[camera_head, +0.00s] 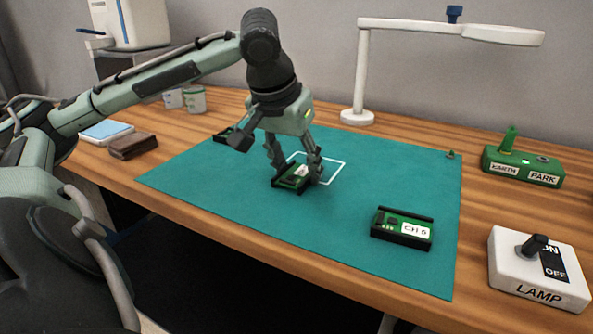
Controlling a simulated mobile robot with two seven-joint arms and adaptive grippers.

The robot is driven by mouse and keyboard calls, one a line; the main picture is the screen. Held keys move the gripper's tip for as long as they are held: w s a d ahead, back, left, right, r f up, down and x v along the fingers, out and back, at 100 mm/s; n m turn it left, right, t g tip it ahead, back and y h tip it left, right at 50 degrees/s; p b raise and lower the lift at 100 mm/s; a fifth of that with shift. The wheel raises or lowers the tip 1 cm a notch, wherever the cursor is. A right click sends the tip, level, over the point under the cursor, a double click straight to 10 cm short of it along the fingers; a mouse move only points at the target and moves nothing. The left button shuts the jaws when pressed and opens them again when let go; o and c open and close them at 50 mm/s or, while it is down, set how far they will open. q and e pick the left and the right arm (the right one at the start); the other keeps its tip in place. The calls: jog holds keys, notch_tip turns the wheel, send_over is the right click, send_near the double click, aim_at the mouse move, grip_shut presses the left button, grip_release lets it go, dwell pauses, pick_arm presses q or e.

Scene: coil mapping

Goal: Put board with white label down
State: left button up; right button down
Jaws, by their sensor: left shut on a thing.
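My left gripper (294,171) points down over the teal mat (225,205) and is shut on a small green board with a white label (291,178). The board is partly hidden by the fingers. It is at the front left part of a white square outline (337,172) drawn on the mat; I cannot tell whether it touches the mat. A second green board (401,229) in a black holder, labelled "CH 5" or similar, lies at the mat's front right. Another dark green board (222,135) lies at the mat's back left, partly behind my arm. My right gripper is not in view.
A white lamp (357,117) stands at the back. A green box marked "EARTH" and "PARK" (523,167) and a white lamp switch box (539,270) stand at the right. A brown block (133,146) and cups (194,99) are at the left. The mat's middle front is clear.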

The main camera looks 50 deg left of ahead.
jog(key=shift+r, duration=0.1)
pick_arm(q)
jog(key=o, duration=1.2)
jog(key=shift+f, duration=0.1)
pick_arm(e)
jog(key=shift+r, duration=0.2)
